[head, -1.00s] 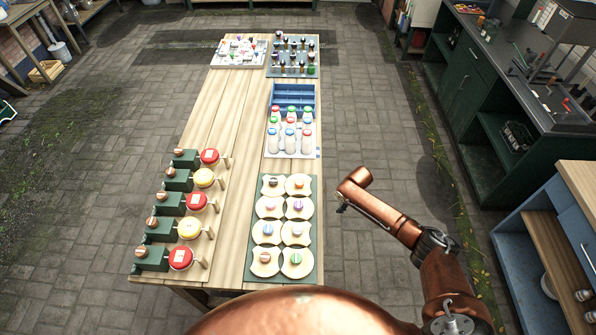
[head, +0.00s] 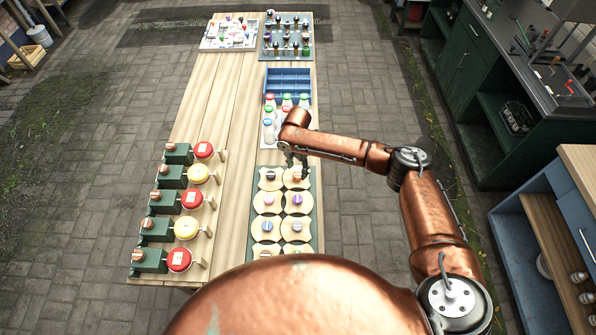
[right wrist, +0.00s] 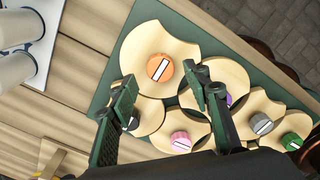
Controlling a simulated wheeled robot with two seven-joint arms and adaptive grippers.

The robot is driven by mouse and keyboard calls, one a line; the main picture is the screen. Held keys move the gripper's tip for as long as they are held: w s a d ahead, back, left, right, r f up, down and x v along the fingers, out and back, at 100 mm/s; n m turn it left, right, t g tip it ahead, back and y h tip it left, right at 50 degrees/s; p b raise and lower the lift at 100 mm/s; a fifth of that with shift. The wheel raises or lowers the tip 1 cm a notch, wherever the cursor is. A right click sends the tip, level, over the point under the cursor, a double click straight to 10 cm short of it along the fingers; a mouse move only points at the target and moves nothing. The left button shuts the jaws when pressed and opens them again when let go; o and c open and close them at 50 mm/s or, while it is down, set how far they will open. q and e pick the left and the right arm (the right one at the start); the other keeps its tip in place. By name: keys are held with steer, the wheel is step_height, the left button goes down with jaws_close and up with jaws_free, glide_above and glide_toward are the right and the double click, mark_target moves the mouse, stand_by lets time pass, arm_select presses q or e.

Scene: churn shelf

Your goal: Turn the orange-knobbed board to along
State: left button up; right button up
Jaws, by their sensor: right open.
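The orange-knobbed board (head: 289,183) is a pale wooden piece with curved cut-outs, at the far right of the green base (head: 251,215) in the head view. In the right wrist view the board (right wrist: 183,47) shows its orange knob (right wrist: 159,68) with a white stripe slanting up to the right. My right gripper (head: 297,164) is over this board in the head view, partly covering it. In the right wrist view my right gripper (right wrist: 163,78) is open and empty, its fingertips either side of the knob. Whether they touch it I cannot tell. My left gripper is out of view.
Neighbouring boards have pink (right wrist: 180,141), grey (right wrist: 261,124) and green (right wrist: 291,141) knobs. White bottles (head: 268,130) and a blue crate (head: 289,78) stand just beyond. Red and yellow discs on green blocks (head: 164,202) line the left. The table's middle strip (head: 223,120) is clear.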

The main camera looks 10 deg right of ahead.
mark_target(298, 174)
steer(key=shift+f, duration=1.35)
steer(key=shift+d+f, duration=0.1)
steer(key=shift+f, duration=0.05)
steer(key=shift+c, duration=0.3)
steer(key=c, duration=0.8)
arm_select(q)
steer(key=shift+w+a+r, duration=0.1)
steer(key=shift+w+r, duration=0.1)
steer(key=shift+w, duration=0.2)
arm_select(e)
steer(key=c, duration=0.3)
